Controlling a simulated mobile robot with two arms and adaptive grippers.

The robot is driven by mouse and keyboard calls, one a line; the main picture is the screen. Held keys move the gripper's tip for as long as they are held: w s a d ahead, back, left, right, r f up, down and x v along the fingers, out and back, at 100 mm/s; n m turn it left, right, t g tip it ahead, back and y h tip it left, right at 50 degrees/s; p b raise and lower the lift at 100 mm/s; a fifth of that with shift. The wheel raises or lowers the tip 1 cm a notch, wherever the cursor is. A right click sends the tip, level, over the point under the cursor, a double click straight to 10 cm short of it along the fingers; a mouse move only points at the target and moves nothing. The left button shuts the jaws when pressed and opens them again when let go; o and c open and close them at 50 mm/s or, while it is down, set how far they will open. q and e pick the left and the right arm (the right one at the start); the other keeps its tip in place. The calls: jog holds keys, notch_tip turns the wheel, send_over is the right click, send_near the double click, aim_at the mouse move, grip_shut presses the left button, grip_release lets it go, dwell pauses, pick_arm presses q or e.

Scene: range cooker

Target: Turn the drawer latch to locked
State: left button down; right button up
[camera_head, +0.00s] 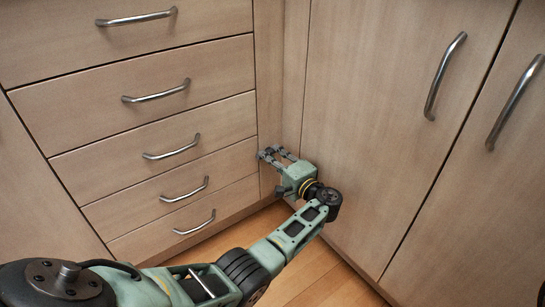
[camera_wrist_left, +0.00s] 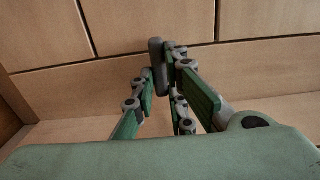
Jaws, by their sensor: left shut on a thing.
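The drawer latch (camera_wrist_left: 156,62) shows in the left wrist view as a grey, rounded bar that stands upright in the picture, close to a panel seam. My left gripper (camera_wrist_left: 158,72) has its fingers closed around this bar, one on each side. In the head view my left gripper (camera_head: 268,154) reaches the corner at the right edge of the drawer stack, beside the lower drawers. The latch is hidden by the fingers there, and I cannot tell its locked or unlocked position. My right gripper is not in view.
A stack of wooden drawers (camera_head: 140,92) with curved metal handles stands at left, all shut. Tall cabinet doors (camera_head: 380,120) with long handles stand close at right, beside my wrist. The wooden floor (camera_head: 310,275) below is clear.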

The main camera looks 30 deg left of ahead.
pick_arm(q)
jog(key=c, duration=1.8)
grip_release()
jog(key=shift+w, duration=0.1)
jog(key=shift+o, duration=0.2)
jog(key=v, duration=1.2)
jog(key=shift+f, duration=0.1)
